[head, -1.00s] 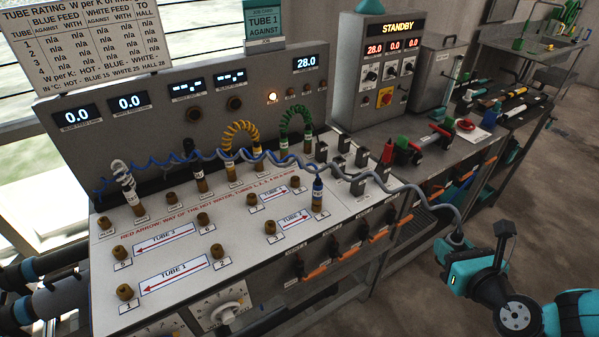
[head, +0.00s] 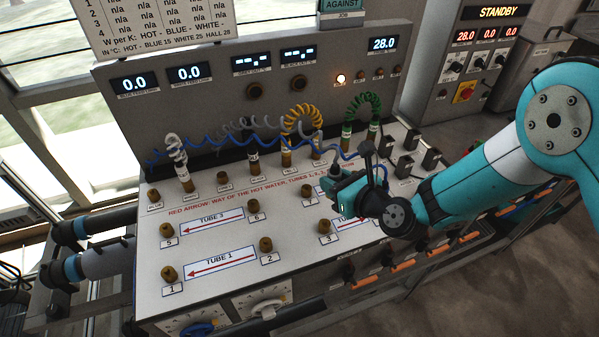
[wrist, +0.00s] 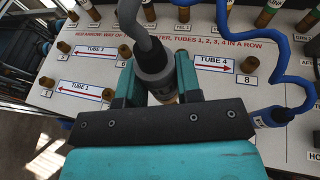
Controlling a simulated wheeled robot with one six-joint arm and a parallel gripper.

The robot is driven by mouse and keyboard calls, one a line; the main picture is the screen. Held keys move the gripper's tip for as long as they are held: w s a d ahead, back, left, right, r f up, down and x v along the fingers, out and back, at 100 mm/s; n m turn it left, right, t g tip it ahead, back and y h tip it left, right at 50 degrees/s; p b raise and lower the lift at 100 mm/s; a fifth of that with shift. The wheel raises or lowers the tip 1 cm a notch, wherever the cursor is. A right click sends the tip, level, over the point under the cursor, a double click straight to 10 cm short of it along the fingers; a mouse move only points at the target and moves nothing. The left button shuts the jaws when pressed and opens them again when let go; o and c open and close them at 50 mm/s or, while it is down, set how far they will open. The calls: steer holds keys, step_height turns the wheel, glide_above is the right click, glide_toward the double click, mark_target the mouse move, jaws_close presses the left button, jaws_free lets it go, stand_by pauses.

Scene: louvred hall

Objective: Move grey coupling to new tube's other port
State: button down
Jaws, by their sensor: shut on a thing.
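My gripper (wrist: 155,90) is shut on the grey coupling (wrist: 152,72), whose grey hose (wrist: 130,18) runs up and away. In the head view my gripper (head: 340,183) is above the right part of the bench panel, near port 3 (head: 325,226). A small brass-coloured bit shows below the coupling; I cannot tell whether it touches a port. Tube 1 has brass ports 1 (head: 170,273) and 2 (head: 266,244), both bare. Tube 3 has bare ports 5 (head: 167,230) and 6 (head: 254,206). The blue coupling (wrist: 272,117) is right of my gripper, by bare port 8 (wrist: 248,65).
White (head: 175,150), yellow (head: 302,118) and green (head: 362,102) coiled hoses stand along the panel's back. The blue hose (wrist: 275,45) loops close at the right.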

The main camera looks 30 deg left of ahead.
steer(key=shift+a+f, duration=0.2)
steer(key=shift+f, duration=0.05)
steer(key=shift+a+f+b, duration=0.1)
steer(key=shift+f+b, duration=0.5)
steer(key=shift+b, duration=0.1)
steer(key=f+b, duration=0.2)
steer(key=f, duration=0.1)
steer(key=f+b, duration=0.2)
steer(key=shift+s+a+f+b, duration=0.1)
steer(key=shift+a+f+b, duration=0.1)
steer(key=shift+f+b, duration=0.2)
steer(key=shift+d+f, duration=0.1)
steer(key=shift+f, duration=0.25)
steer(key=shift+f+b, duration=0.25)
steer(key=shift+b, duration=0.05)
